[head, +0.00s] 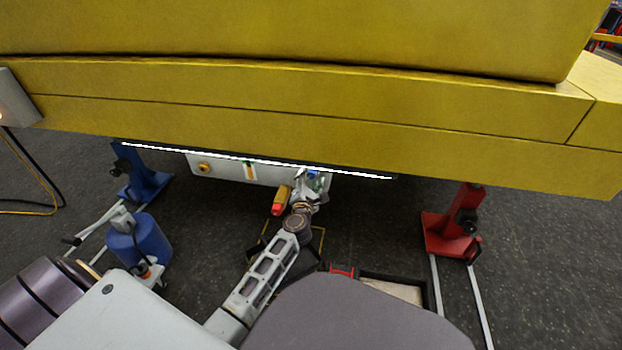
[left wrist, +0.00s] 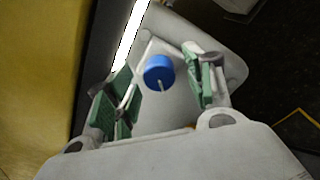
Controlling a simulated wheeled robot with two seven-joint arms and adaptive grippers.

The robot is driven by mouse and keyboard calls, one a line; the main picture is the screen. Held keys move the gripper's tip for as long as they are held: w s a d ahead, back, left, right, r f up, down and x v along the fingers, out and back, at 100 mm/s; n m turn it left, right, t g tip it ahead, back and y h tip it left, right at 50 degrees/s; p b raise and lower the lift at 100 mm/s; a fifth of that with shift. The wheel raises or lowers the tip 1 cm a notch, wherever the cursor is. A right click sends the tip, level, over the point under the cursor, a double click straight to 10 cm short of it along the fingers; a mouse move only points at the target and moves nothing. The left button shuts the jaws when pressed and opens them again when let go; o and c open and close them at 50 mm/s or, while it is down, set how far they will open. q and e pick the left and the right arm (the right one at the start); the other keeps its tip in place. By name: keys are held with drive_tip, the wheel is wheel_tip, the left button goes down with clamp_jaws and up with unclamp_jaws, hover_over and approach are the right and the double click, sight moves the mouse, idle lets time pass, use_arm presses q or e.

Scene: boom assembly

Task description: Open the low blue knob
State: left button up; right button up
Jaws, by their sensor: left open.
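The low blue knob (head: 314,173) sits at the right end of a white panel (head: 228,170) under the yellow boom. In the left wrist view the round blue knob (left wrist: 157,68) shows a pale line on its face. My left gripper (head: 311,187) is at the knob. The left wrist view shows its two green-padded fingers (left wrist: 162,90) spread wide, with the knob between and slightly beyond them. I see no finger touching it. In the head view the gripper partly hides the knob. My right gripper is not in view.
The large yellow boom (head: 300,95) hangs low over the panel, with a lit white strip (head: 258,160) along its lower edge. An orange-yellow knob (head: 204,168) is on the panel's left. A blue stand (head: 140,178) and a red stand (head: 450,232) flank the space below.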

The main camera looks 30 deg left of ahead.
use_arm(q)
drive_tip(key=shift+w+a, duration=0.1)
drive_tip(key=shift+w, duration=0.25)
drive_tip(key=c, duration=1)
